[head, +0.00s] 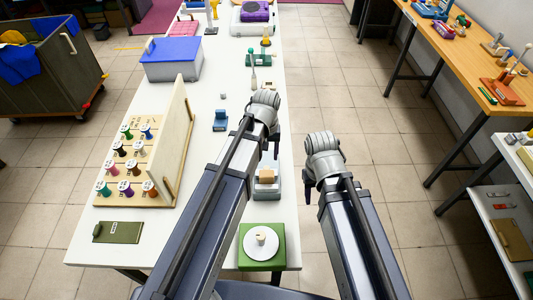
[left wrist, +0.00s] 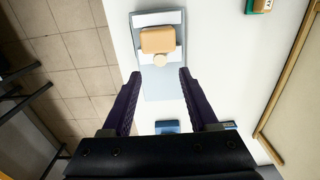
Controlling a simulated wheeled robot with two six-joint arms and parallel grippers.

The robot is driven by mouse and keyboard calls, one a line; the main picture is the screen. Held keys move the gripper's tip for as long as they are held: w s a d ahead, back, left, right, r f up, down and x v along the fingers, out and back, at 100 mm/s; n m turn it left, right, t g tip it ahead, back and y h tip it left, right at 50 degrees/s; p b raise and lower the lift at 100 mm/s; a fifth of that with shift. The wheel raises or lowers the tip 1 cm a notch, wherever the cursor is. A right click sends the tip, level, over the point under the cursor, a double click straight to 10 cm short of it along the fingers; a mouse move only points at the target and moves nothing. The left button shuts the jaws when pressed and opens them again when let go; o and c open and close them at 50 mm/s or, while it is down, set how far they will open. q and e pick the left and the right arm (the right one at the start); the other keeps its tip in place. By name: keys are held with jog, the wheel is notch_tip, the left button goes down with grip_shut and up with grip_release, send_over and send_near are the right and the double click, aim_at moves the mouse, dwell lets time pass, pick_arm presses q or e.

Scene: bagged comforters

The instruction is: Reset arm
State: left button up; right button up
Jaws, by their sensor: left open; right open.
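My left gripper (head: 276,148) hangs over the right part of the white table in the head view, its fingers pointing down. In the left wrist view its two dark fingers (left wrist: 160,75) are apart with nothing between them. Below them lies a grey tray (left wrist: 161,88) with a tan block (left wrist: 158,39) and a small round knob. The grey tray also shows in the head view (head: 267,191), apart from the gripper. My right gripper (head: 308,187) is open over the floor, just right of the table edge. Its fingertips are small and partly hidden; I see nothing held.
A wooden spool rack (head: 175,130) stands left of my left arm. A green box with a white disc (head: 245,258) is at the near edge. A blue item (head: 221,125) and a blue-lidded box (head: 172,70) stand farther back. Floor is free between this table and the wooden bench (head: 460,55).

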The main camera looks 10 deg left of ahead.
pick_arm(q)
jog(key=shift+r, duration=0.6)
pick_arm(e)
jog(key=shift+r, duration=0.5)
pick_arm(q)
jog(key=shift+f, duration=0.1)
jog(key=s+d+f+m+b, duration=0.2)
jog(key=s+m, duration=0.1)
jog(key=s, duration=0.3)
jog(key=s+d+f+m+y+b, duration=0.1)
jog(key=s+d+f+m+b, duration=0.1)
jog(key=s, duration=0.5)
jog(key=shift+d+m, duration=0.6)
jog(key=shift+d, duration=0.05)
pick_arm(e)
notch_tip(320, 180, down, 4)
jog(key=shift+f, duration=0.1)
